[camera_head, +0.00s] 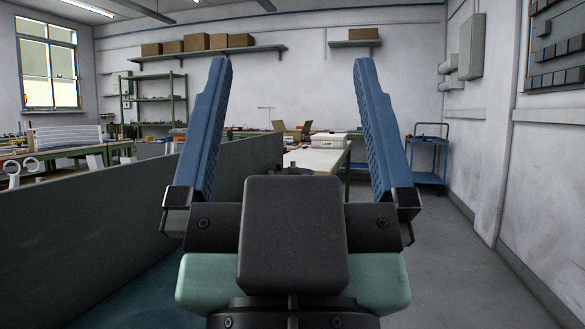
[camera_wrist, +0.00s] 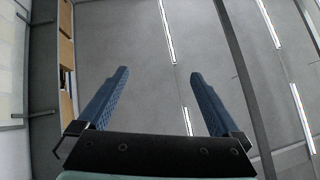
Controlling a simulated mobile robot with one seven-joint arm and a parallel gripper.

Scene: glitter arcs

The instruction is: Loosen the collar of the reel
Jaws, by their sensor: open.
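My gripper (camera_head: 292,65) stands up large in the middle of the head view, its two blue fingers wide apart with nothing between them. It also shows in the wrist view (camera_wrist: 160,74), open and empty against the ceiling. I cannot make out a reel or its collar in either view. A small dark object (camera_head: 293,168) shows just above my gripper's black body, in front of a pale-topped table (camera_head: 318,160); I cannot tell what it is. My gripper hides the lower middle of the head view.
A long grey-green panel (camera_head: 100,215) runs along the left. Behind it are cluttered workbenches (camera_head: 70,152) and a green shelf rack (camera_head: 158,100). A blue cart (camera_head: 427,178) stands by the right wall. Grey floor (camera_head: 460,265) at the right is clear.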

